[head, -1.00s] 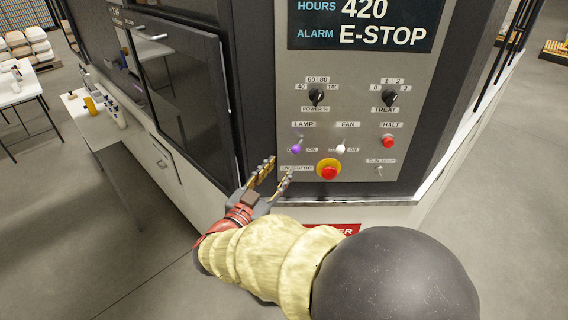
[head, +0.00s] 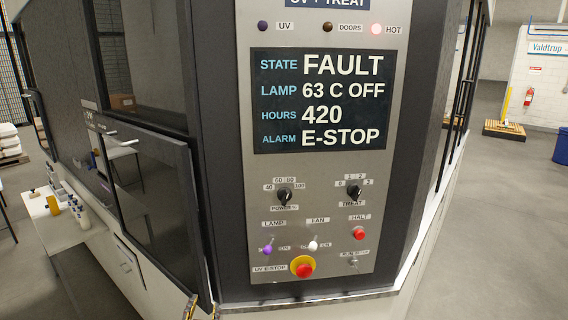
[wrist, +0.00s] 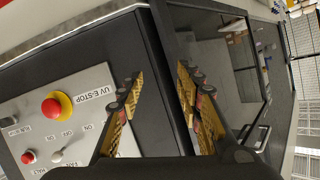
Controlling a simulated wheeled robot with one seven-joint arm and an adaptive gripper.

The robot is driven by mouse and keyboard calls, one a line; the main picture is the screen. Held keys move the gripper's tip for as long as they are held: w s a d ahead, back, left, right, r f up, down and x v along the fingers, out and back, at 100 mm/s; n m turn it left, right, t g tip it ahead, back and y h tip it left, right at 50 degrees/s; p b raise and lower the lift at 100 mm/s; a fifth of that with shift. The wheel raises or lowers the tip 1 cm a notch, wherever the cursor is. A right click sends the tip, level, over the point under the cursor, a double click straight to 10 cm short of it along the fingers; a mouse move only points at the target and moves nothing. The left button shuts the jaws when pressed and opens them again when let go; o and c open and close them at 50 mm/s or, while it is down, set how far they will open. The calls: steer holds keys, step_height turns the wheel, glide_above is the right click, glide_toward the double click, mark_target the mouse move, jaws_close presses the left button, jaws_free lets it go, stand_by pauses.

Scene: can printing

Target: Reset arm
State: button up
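My gripper (wrist: 160,82) is open and empty in the wrist view, its two gold-padded fingers apart in front of the machine's dark front. In the head view only its fingertips (head: 203,308) show at the bottom edge, left of and below the control panel (head: 262,175); the rest of my arm is out of frame. The red UV E-stop button (head: 303,266) on its yellow collar shows in the head view and in the wrist view (wrist: 52,108), apart from the fingers. The display (head: 320,102) reads FAULT, lamp 63 C OFF, hours 420, alarm E-STOP.
The panel carries a power knob (head: 284,196), a treat knob (head: 353,191), a purple lamp switch (head: 267,250), a white fan switch (head: 313,244) and a red halt button (head: 358,233). The HOT light (head: 376,29) glows. A table (head: 62,232) with bottles stands left. Open floor lies right.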

steer(key=s+a+f+n+g+y, duration=0.3)
steer(key=s+n+g+y, duration=0.15)
steer(key=s, duration=0.35)
steer(key=s+d+g+h+b, duration=0.1)
steer(key=s+d+g+b, duration=0.2)
steer(key=s+d+g, duration=0.35)
steer(key=s+d+m+t+h+b, duration=0.1)
steer(key=s+d+h+b, duration=0.1)
steer(key=d, duration=1)
steer(key=s+d+r+m+t+h+b, duration=0.1)
steer(key=s+d, duration=0.4)
steer(key=d, duration=0.7)
steer(key=s+d+r+m+h+b, duration=0.1)
steer(key=s+d+h+b, duration=0.1)
steer(key=d, duration=1.1)
steer(key=shift+s+r+t+h+b, duration=0.15)
steer(key=shift+s+t+h+b, duration=0.25)
steer(key=shift+s+b, duration=0.55)
steer(key=shift+c, duration=0.6)
